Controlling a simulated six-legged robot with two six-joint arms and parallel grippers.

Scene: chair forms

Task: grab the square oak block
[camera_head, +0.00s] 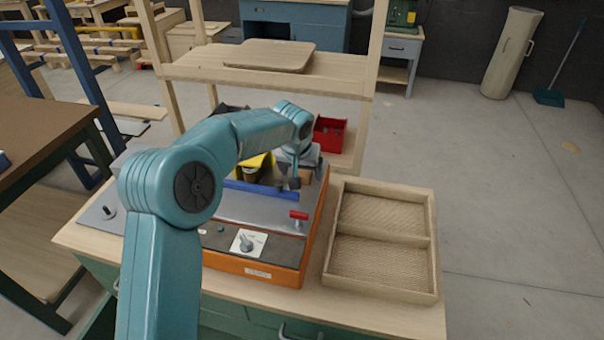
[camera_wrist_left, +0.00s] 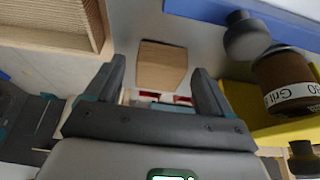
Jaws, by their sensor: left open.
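The square oak block (camera_wrist_left: 162,66) is a light brown, flat-faced piece on a grey metal surface. In the left wrist view it shows ahead of my left gripper (camera_wrist_left: 158,72), between the two dark fingers. The fingers are open and spread on either side of it, with a gap to each side. I cannot tell how far the fingertips are above it. In the head view, my left gripper (camera_head: 288,184) is over the grey top of the orange machine, and the arm and gripper hide most of the block. My right gripper is not in view.
A brown jar with a "Grit" label (camera_wrist_left: 285,80) stands close by, against a yellow holder (camera_wrist_left: 245,105). A blue bar (camera_head: 260,190) crosses the machine (camera_head: 255,267). A two-compartment wooden tray (camera_head: 431,245) sits at right. A red bin (camera_head: 330,133) is behind.

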